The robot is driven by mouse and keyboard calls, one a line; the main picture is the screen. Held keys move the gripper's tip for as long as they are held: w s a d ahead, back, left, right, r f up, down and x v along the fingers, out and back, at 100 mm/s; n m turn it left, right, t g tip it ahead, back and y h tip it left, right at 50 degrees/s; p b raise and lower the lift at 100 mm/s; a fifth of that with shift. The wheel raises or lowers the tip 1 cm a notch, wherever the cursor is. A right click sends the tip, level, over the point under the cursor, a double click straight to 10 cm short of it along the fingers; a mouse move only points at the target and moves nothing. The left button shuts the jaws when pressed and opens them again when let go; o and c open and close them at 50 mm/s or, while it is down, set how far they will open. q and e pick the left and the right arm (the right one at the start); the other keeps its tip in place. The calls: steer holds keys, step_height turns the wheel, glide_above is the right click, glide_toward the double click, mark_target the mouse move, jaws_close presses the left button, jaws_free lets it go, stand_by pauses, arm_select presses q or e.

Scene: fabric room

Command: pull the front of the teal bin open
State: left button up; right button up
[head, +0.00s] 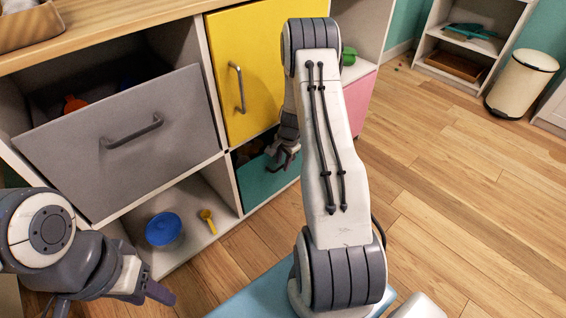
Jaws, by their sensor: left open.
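The teal bin (262,184) is in the lower row of the cabinet, below the yellow door. Its front leans outward at the top, and a dark gap with some brownish contents shows above it. My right gripper (282,160) is at the top edge of the teal front, at its right side. My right arm hides part of the bin, and I cannot tell whether the fingers are closed on the edge or a handle. My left gripper (114,300) is open and empty at the lower left, away from the teal bin.
A yellow door (262,60) is shut. The wooden floor (450,190) at right is clear.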

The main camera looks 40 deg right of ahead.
jaws_close()
stand_by(1.2)
